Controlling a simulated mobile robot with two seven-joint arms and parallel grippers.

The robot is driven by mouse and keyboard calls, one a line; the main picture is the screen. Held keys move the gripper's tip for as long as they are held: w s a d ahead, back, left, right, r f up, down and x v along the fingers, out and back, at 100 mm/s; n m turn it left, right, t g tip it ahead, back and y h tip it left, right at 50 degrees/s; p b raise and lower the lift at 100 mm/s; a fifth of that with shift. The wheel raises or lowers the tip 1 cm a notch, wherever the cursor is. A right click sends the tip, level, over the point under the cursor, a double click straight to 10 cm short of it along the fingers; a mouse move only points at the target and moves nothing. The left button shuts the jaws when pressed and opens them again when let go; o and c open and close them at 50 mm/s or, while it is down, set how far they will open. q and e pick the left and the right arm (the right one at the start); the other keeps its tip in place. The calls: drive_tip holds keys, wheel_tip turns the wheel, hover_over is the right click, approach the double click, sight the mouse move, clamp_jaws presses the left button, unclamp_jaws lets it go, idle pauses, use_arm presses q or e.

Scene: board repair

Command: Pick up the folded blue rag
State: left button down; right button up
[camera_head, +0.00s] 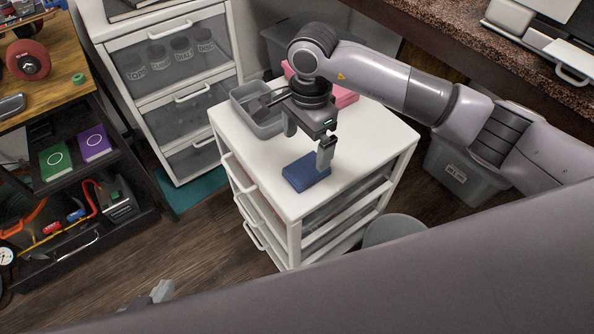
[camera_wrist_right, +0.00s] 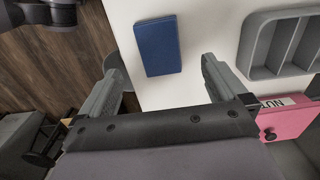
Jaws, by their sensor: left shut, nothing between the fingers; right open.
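The folded blue rag (camera_head: 306,172) lies flat near the front edge of the white drawer unit's top (camera_head: 358,137). It is a dark blue rectangle, also whole in the right wrist view (camera_wrist_right: 161,45). My right gripper (camera_head: 307,146) is open above the drawer top, pointing down, close to the rag. In the right wrist view, the rag shows between and just beyond the two spread fingertips (camera_wrist_right: 162,66), with nothing held. My left gripper (camera_head: 158,293) is shut and empty at the lower left, over the floor and apart from the drawer unit; much of it is hidden.
A grey divided tray (camera_head: 243,96) and a pink box (camera_head: 345,97) stand on the same top behind the rag. A grey bin (camera_head: 448,172) is on the floor to the right. A tool cart (camera_head: 45,100) stands at left. The drawer top around the rag is clear.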

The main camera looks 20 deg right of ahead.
sight(309, 166)
drive_tip(key=shift+w+d+f, duration=0.2)
drive_tip(key=shift+d, duration=0.05)
wheel_tip(309, 166, down, 6)
drive_tip(key=shift+d+f, duration=0.15)
drive_tip(key=shift+f, duration=0.1)
drive_tip(key=c, duration=1.1)
